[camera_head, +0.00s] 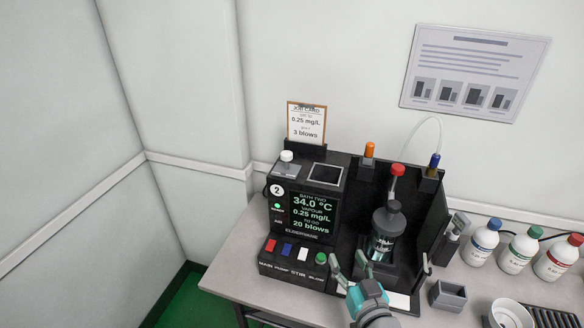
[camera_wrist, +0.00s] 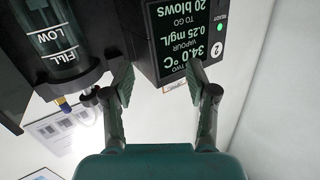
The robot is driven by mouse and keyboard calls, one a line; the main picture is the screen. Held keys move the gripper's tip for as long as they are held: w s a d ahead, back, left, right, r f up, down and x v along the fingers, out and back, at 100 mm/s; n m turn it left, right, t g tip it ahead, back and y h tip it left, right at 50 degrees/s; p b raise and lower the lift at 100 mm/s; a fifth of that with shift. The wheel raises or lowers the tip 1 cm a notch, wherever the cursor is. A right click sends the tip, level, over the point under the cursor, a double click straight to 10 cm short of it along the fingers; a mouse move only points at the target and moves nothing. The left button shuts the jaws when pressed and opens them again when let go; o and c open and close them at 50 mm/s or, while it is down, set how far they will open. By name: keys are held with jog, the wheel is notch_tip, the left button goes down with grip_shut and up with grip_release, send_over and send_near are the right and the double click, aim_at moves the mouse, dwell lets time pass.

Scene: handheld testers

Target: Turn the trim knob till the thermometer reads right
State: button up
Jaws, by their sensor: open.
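A black machine's screen (camera_head: 312,213) reads 34.0 °C, 0.25 mg/L and 20 blows. It shows upside down in the wrist view (camera_wrist: 185,40). A white round knob (camera_head: 287,156) stands on top of the machine at the left; I cannot tell if it is the trim knob. A jar with a dark cap (camera_head: 388,222) stands in the bay right of the screen; its FILL and LOW marks show in the wrist view (camera_wrist: 55,40). I cannot make out a separate thermometer. My gripper (camera_head: 349,264) is open and empty in front of the machine, below the jar; its fingers (camera_wrist: 160,82) are apart.
Colored buttons (camera_head: 295,251) line the machine's front. A job card (camera_head: 306,122) stands behind it. A handheld tester (camera_head: 452,238) rests right of the bay. A grey box (camera_head: 448,295), a white cup (camera_head: 510,314) and bottles (camera_head: 481,242) occupy the table's right side.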

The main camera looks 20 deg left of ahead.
aim_at(290, 157)
jog(key=w+a+r+n+g+y, duration=0.1)
jog(key=w+a+r+n+y, duration=0.1)
jog(key=w+a+r, duration=0.35)
jog(key=w+a+r+n+g+y, duration=0.1)
jog(key=w+a+r+n+y, duration=0.1)
jog(key=a+r, duration=0.6)
jog(key=w+a, duration=0.1)
jog(key=w, duration=0.1)
jog(key=w+a+r, duration=0.1)
jog(key=w+a, duration=0.3)
jog(key=w, duration=0.1)
jog(key=shift+w+r, duration=0.1)
jog(key=shift+r, duration=0.3)
grip_shut()
jog(key=shift+y, duration=0.3)
